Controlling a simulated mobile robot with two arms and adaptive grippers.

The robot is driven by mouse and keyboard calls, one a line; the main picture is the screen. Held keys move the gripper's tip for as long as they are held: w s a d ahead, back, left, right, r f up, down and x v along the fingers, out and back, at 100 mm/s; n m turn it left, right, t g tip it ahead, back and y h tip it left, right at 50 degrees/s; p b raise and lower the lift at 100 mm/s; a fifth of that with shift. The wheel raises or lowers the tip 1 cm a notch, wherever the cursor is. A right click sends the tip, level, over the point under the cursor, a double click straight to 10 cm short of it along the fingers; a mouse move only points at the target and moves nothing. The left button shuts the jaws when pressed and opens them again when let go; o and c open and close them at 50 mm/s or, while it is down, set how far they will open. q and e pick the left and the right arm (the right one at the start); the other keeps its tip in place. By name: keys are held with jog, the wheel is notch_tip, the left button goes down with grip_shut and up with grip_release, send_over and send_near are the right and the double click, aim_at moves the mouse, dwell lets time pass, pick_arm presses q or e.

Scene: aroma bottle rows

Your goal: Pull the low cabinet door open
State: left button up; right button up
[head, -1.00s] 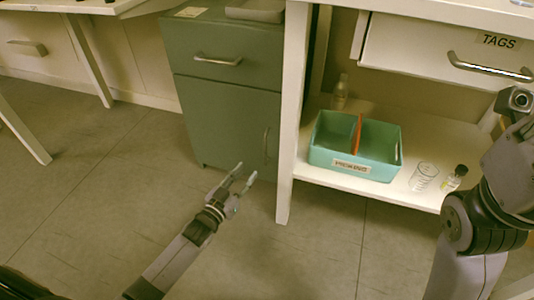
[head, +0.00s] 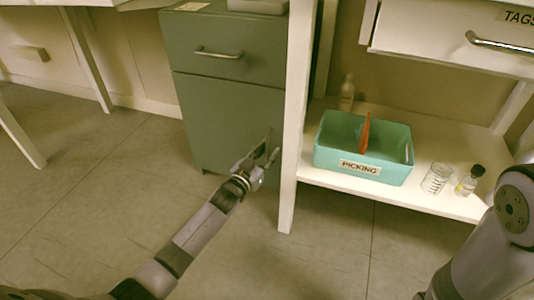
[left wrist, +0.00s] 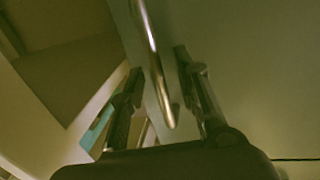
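The low cabinet door (head: 222,120) is the green-grey lower front of a small cabinet, and it looks shut. Its upright metal bar handle (left wrist: 152,55) shows in the left wrist view, running down between my left fingers. My left gripper (head: 268,158) is at the right side of the door, by the handle; it also shows in the left wrist view (left wrist: 160,85). Its two fingers are apart, one on each side of the handle, with gaps visible. In the head view the fingers partly cover the handle. My right arm is at the right edge, its gripper out of view.
A drawer (head: 220,57) with a bar handle sits above the door. A white table leg (head: 294,130) stands close right of the door. A teal PICKING caddy (head: 335,163), a clear glass (head: 436,179) and bottles stand on the low shelf. The floor in front is clear.

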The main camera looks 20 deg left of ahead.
pick_arm(q)
jog(key=shift+c, duration=0.4)
grip_shut()
dwell(0.4)
